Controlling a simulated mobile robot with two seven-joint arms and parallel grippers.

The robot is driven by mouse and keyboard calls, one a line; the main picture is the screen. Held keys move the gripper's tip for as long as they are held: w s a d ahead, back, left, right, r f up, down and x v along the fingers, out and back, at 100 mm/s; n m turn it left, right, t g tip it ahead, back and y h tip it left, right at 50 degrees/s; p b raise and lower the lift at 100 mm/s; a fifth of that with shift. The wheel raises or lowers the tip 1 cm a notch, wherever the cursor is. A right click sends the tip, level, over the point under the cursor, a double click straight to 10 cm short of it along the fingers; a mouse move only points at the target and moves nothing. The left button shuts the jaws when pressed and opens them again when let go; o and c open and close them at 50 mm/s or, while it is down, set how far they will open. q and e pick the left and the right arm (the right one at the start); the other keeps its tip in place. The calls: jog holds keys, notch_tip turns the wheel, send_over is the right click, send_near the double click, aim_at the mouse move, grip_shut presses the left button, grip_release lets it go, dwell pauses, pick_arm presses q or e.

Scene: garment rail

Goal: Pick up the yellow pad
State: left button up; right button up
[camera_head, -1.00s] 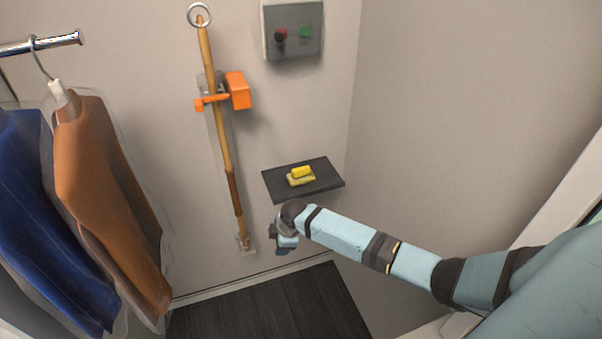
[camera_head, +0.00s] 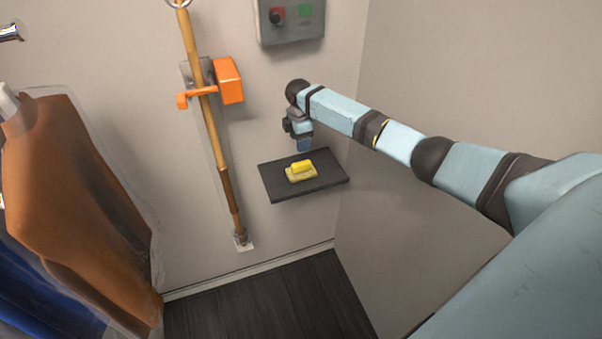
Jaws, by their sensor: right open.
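The yellow pad (camera_head: 301,172) lies on a dark wall shelf (camera_head: 275,185), near its middle. It has a brighter yellow block on top of a paler yellow base. My right gripper (camera_head: 304,148) points down just above the pad, toward the back of the shelf, with a small gap between them. It is open and empty; its fingers are small and hard to make out at this distance. My left gripper is not in the view.
A grey control box (camera_head: 291,22) with a red and a green button is on the wall above. A wooden pole (camera_head: 211,130) in an orange clamp (camera_head: 228,81) stands left of the shelf. A brown garment (camera_head: 70,190) hangs at the left. Dark floor (camera_head: 270,305) is clear below.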

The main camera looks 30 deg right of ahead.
jog(key=b, duration=0.4)
send_over(301, 163)
jog(key=f, duration=0.5)
jog(key=shift+w+a+f, duration=0.15)
jog(key=shift+a+f, duration=0.05)
jog(key=shift+f, duration=0.45)
jog(key=shift+f+b, duration=0.15)
jog(key=shift+b, duration=0.25)
jog(key=shift+f, duration=0.3)
jog(key=f+b, duration=0.4)
jog(key=b, duration=0.1)
jog(key=shift+d+f, duration=0.25)
jog(key=shift+r, duration=0.1)
grip_shut()
